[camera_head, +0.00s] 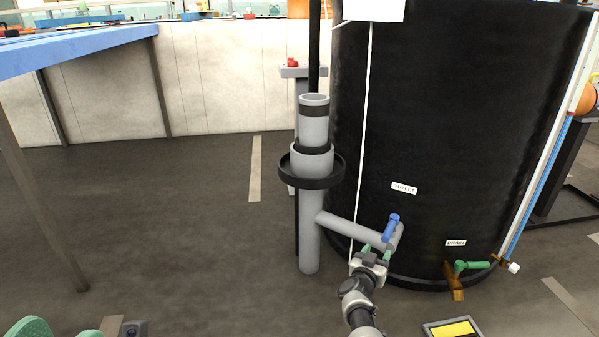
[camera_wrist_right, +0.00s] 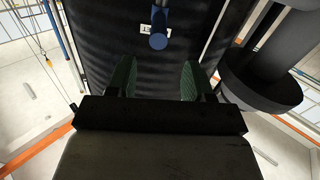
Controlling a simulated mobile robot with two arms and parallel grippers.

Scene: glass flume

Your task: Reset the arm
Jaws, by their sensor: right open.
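My right gripper (camera_head: 376,251) is open in the head view, in front of the grey outlet pipe (camera_head: 345,229) at the foot of a large black tank (camera_head: 450,110). Its green fingertips are just below the blue valve handle (camera_head: 393,228); I cannot tell whether they touch the pipe. In the right wrist view, my right gripper (camera_wrist_right: 156,80) shows its two green fingers apart with nothing between them. The blue handle (camera_wrist_right: 158,41) is beyond them, in front of the black tank (camera_wrist_right: 95,45).
A grey standpipe with a black collar (camera_head: 312,166) stands left of the right gripper. A green-handled drain valve (camera_head: 472,266) is low on the tank's right. A yellow-topped box (camera_head: 452,329) lies on the floor. Open floor (camera_head: 180,220) lies left. A blue beam (camera_head: 75,50) crosses upper left.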

